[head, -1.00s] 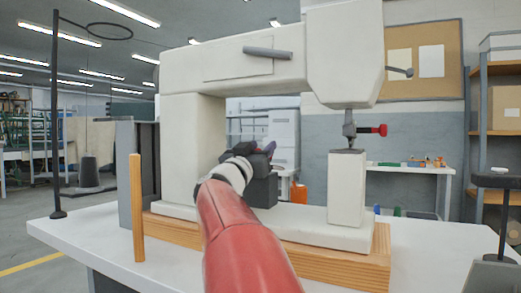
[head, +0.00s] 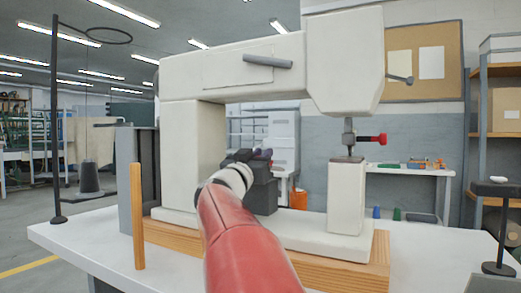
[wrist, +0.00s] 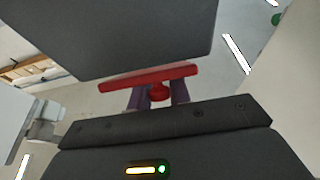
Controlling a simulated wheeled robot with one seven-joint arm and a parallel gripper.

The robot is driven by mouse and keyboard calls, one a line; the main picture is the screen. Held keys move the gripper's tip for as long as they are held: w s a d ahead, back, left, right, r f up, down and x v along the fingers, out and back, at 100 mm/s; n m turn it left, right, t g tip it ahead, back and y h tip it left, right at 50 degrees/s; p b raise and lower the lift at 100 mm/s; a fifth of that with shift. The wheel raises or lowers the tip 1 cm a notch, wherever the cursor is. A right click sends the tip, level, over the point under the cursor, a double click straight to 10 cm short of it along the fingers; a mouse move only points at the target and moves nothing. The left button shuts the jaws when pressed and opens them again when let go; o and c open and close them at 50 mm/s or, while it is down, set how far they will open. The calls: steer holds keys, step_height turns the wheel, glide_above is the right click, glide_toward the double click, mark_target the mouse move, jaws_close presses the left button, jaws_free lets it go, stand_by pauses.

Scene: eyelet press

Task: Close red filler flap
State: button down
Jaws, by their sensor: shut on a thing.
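In the wrist view a red flap (wrist: 150,76) shows as a thin, slightly tilted strip with a round red knob (wrist: 158,92) below it. My gripper (wrist: 160,98) has its two purple fingers on either side of this knob and is shut on it. A dark grey block (wrist: 135,35) lies just past the flap; whether the flap touches it I cannot tell. In the head view my gripper (head: 262,154) is inside the opening of the white press (head: 190,150), near its column.
The press stands on a wooden base (head: 375,262) on a white table (head: 70,240). A wooden post (head: 138,215) and a black stand with a ring (head: 56,120) are at the left. A red-ended lever (head: 372,139) sticks out at the press head.

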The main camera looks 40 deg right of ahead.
steer(key=p, duration=0.2)
steer(key=g+y+p, duration=0.1)
steer(key=p, duration=0.2)
steer(key=shift+w+d+r+p, duration=0.15)
steer(key=shift+d+r+p, duration=0.2)
steer(key=shift+d, duration=0.05)
steer(key=y+p, duration=0.1)
steer(key=p, duration=0.1)
steer(key=f+y+p, duration=0.1)
steer(key=p, duration=0.1)
steer(key=shift+w+d+f+g, duration=0.1)
steer(key=shift+w+d+g, duration=0.05)
steer(key=shift+d+g, duration=0.25)
steer(key=shift+w+d+f+g+y+p, duration=0.1)
steer(key=shift+d+f+g+y+p, duration=0.1)
steer(key=shift+f+y+p, duration=0.25)
steer(key=shift+d+f+g+y+p, duration=0.1)
steer(key=shift+f+g+y+p, duration=0.2)
steer(key=shift+y, duration=0.35)
steer(key=shift+w+d+f+g+y, duration=0.1)
steer(key=shift+f+g+y, duration=0.1)
steer(key=shift+f+y, duration=0.4)
steer(key=shift+w+d+f+g+y, duration=0.1)
steer(key=shift+f+g+y, duration=0.2)
steer(key=shift+y, duration=0.4)
steer(key=shift+f, duration=0.1)
steer(key=c, duration=1.3)
jaws_free()
